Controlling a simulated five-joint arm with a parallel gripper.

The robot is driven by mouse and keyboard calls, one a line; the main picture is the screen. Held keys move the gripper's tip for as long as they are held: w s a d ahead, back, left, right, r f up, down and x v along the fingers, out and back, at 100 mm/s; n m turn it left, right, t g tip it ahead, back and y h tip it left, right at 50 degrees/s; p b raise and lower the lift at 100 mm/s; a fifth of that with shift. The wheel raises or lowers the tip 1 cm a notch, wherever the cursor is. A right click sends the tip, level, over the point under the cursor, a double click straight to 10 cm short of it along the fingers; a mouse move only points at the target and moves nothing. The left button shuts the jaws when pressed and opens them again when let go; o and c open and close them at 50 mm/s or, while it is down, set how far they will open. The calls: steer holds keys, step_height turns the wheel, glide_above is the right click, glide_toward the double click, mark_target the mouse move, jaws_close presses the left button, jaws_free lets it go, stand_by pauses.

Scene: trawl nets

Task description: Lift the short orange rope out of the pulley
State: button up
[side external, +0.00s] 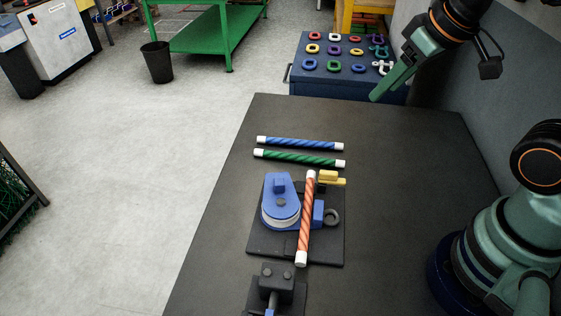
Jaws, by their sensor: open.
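The short orange rope (306,222) is an orange striped rod with white ends. It lies lengthwise over the right side of the pulley's dark base plate, between the blue pulley (281,186) with its pale wheel and a small blue block. I cannot tell how deep it sits in the pulley. My gripper (378,95) is at the upper right, above the table's far edge and well away from the rope. It is open, with nothing visible in it; one finger hides most of the other.
A blue rope (300,143) and a green rope (299,158) lie beyond the pulley. A yellow piece (330,179) sits near the orange rope's far end. A dark clamp-like fixture (277,278) stands in front. The table's right side (400,180) is clear. A blue cabinet with colored shackles stands behind.

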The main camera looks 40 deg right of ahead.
steer(key=a+f+n+g+y, duration=0.1)
steer(key=a+f+n+g, duration=0.3)
steer(key=a+n, duration=0.85)
steer(key=n+g+h, duration=0.1)
steer(key=n+g, duration=0.1)
steer(key=n, duration=1.2)
glide_above(303, 241)
step_height(303, 241, down, 7)
steer(key=f, duration=0.6)
steer(key=shift+w+d+f, duration=0.1)
steer(key=shift+d+f, duration=0.15)
steer(key=shift+a+f, duration=0.15)
steer(key=shift+f, duration=1.25)
steer(key=shift+a+f, duration=0.1)
steer(key=shift+f, duration=1.25)
jaws_close()
